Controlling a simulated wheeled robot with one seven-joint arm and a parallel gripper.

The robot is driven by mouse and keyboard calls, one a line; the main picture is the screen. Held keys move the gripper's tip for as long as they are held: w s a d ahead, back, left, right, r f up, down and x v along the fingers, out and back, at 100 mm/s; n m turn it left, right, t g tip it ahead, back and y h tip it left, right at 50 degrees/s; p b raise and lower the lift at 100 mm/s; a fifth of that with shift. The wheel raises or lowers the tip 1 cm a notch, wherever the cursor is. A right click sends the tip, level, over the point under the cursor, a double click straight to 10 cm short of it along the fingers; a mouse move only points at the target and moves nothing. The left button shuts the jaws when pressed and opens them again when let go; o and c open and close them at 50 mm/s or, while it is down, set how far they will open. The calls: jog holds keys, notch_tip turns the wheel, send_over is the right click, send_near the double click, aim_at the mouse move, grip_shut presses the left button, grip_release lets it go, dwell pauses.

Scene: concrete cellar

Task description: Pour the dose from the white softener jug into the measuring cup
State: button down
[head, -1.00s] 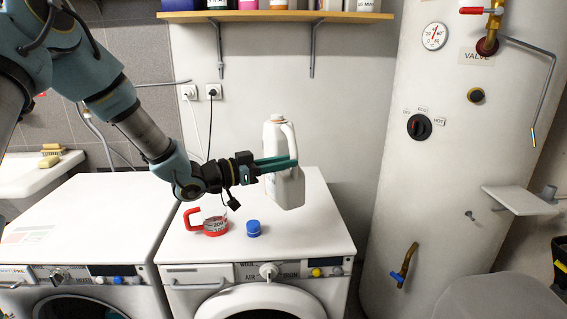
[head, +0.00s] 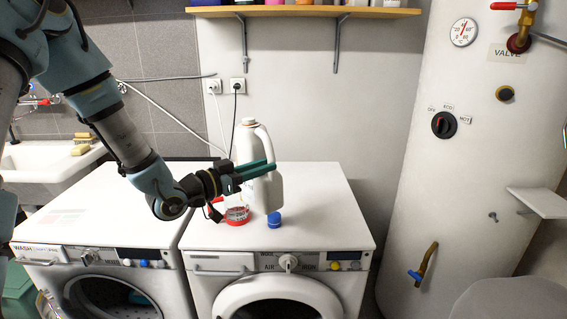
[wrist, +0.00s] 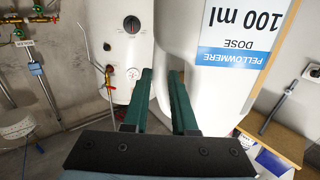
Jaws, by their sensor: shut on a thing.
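The white softener jug (head: 268,192) is roughly upright above the right-hand machine, its mouth at the top. My gripper (head: 268,168) is shut on the jug, its green fingers reaching across it from the left. In the wrist view, the jug (wrist: 185,38) is large and close by the fingers (wrist: 166,85); its label reads upside down "100 ml", "DOSE", "PELLOWMERE". The measuring cup (head: 238,218), clear with a red base and red handle, stands on the right-hand machine just left of the jug's lower end, partly hidden by my gripper. The liquid inside the jug cannot be seen.
A blue cap (head: 274,220) lies on the right-hand machine's white top (head: 335,215), close to the cup. A wooden shelf (head: 300,12) with containers hangs above. A large white boiler (head: 450,200) stands to the right. The machine top's right side is clear.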

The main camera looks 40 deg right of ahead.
jog(key=w+a+f+n+t+y, duration=0.3)
jog(key=w+a+n+t+y, duration=0.3)
jog(key=a, duration=0.9)
jog(key=w+a+f+n+t+y, duration=0.3)
jog(key=w+a+n+t+y, duration=0.3)
jog(key=w+a, duration=0.6)
jog(key=w+a+f+n+t+y, duration=0.3)
jog(key=w+a, duration=0.6)
jog(key=a, duration=1.1)
jog(key=shift+f+n+t+y, duration=0.2)
jog(key=shift+n+t+y, duration=1.2)
jog(key=shift+n+y, duration=0.1)
jog(key=shift+r, duration=0.1)
